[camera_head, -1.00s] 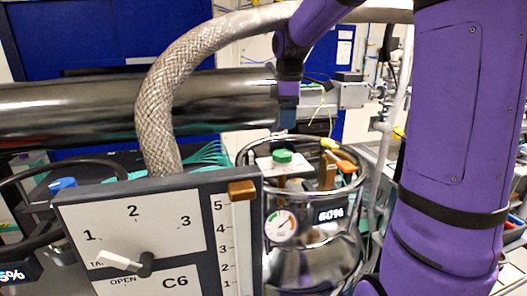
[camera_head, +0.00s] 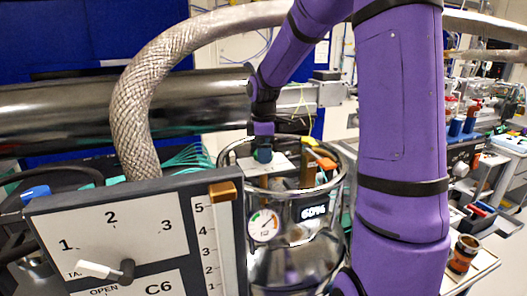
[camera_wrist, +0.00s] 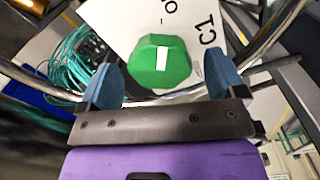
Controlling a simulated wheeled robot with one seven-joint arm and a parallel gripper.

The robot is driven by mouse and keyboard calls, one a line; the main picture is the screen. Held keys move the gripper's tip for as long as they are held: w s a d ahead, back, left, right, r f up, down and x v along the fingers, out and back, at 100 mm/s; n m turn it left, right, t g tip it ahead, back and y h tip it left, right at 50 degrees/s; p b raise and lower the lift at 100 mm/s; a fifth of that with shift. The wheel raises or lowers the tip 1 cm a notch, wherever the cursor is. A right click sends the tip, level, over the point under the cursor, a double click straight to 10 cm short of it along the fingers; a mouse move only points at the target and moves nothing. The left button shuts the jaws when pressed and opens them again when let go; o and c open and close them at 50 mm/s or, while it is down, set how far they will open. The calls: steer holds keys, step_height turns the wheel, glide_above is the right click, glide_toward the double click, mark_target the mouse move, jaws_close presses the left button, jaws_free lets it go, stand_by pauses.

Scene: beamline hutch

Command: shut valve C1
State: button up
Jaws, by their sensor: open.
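Valve C1 is a green faceted knob (camera_wrist: 160,62) with a white stripe, on a white plate (camera_wrist: 118,22) lettered C1. The stripe points towards a small tick beside a partly cut-off word starting with O. My gripper (camera_wrist: 164,82) is open, with one blue finger on each side of the knob. I cannot tell whether either finger touches it. In the head view my gripper (camera_head: 263,154) is low over the plate (camera_head: 281,163), on top of a shiny metal vessel (camera_head: 290,268), and hides most of the knob.
A grey-framed C6 panel (camera_head: 140,235) with a white lever stands at front left. A braided hose (camera_head: 135,120) arches over a large metal pipe (camera_head: 60,112). Orange-brown blocks (camera_head: 308,168) and a metal rim (camera_head: 337,190) lie close to the gripper.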

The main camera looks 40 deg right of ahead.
steer(key=shift+f, duration=0.25)
steer(key=c, duration=0.9)
